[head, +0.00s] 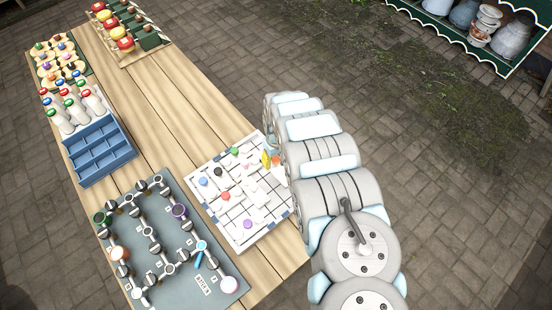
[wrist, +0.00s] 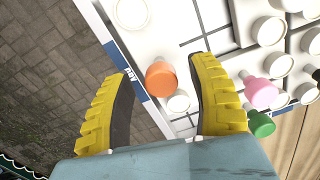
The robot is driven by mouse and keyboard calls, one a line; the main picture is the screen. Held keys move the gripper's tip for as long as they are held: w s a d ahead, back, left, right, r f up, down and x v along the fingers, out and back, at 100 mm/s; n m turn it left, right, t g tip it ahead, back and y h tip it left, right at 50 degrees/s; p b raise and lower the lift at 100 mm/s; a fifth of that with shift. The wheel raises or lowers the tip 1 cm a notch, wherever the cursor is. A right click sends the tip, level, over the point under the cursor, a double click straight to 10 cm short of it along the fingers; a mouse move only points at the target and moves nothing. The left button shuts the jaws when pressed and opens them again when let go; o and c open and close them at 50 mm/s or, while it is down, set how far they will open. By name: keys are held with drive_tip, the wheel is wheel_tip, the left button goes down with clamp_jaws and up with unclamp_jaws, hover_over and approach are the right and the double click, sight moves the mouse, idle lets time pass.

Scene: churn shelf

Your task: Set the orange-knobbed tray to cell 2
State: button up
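The white board (head: 222,205) with blue edge pieces lies near the table's right edge and carries several white pieces with coloured knobs. The orange knob (head: 278,161) is at its right edge, beside a yellow finger of my gripper (head: 270,163). In the wrist view, the orange knob (wrist: 161,79) is between the two yellow fingers of my gripper (wrist: 160,66), with a gap on either side. The gripper is open. I cannot make out a cell 2 marking.
Pink (wrist: 261,92) and green (wrist: 261,124) knobs sit close to the right finger. A grey panel with pipes and valves (head: 205,285) lies left of the board. A blue divided box (head: 100,150) stands further back. The table's middle planks (head: 160,100) are clear.

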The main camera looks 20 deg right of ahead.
sight(277, 158)
drive_tip(key=shift+r, duration=0.15)
wheel_tip(277, 158, up, 12)
drive_tip(key=shift+d, duration=0.2)
idle(1.0)
idle(0.5)
